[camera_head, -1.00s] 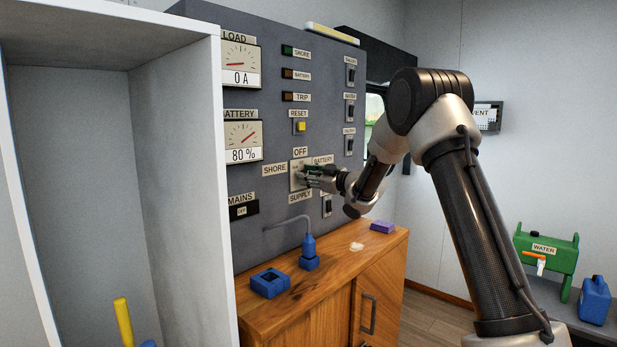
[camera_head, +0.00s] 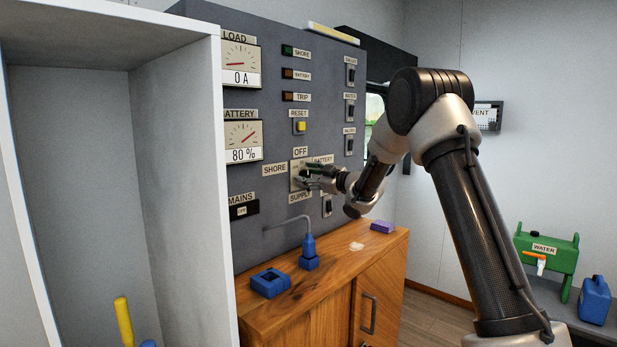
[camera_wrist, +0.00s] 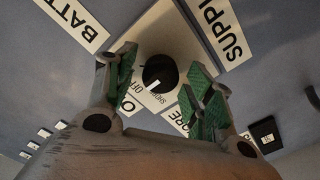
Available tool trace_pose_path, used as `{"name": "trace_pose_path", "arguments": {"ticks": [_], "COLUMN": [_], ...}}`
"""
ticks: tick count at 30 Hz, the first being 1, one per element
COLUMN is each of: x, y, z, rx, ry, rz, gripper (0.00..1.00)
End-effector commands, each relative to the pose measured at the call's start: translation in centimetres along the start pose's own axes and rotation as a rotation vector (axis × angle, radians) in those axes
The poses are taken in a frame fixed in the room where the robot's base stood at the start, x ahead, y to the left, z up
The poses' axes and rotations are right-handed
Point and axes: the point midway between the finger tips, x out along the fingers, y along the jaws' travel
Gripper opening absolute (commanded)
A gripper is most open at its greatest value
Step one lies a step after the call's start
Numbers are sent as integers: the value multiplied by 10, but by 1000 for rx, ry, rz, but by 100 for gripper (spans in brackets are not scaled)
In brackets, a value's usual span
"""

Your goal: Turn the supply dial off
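The supply dial is a black round knob (camera_wrist: 158,72) with a white mark on a pale square plate. In the wrist view its mark points downward, between the OFF and SHORE labels. In the head view the dial plate (camera_head: 297,172) shows under the OFF label, and the knob is mostly hidden by my gripper (camera_head: 312,180). In the wrist view my gripper (camera_wrist: 163,78) is open, its green-padded fingers on either side of the knob with visible gaps. I see no clear contact with the knob.
The grey panel (camera_head: 270,120) carries gauges, lamps, a yellow reset button (camera_head: 300,127) and several switches, one (camera_head: 327,205) close below my gripper. A wooden counter (camera_head: 350,262) below holds a blue socket block (camera_head: 270,282), a blue plug and a purple block. A white partition (camera_head: 185,180) stands left.

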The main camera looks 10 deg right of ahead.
Motion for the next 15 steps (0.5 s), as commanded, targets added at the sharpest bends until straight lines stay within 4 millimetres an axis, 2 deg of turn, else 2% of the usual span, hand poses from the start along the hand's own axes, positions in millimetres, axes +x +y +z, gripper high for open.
{"name": "trace_pose_path", "arguments": {"ticks": [9,11,15], "x": [-3,-8,-33], "y": [0,1,2], "z": [0,0,0], "rx": [0,0,0], "ry": [0,0,-1], "rz": [1,1,3], "gripper": [55,55,55]}}
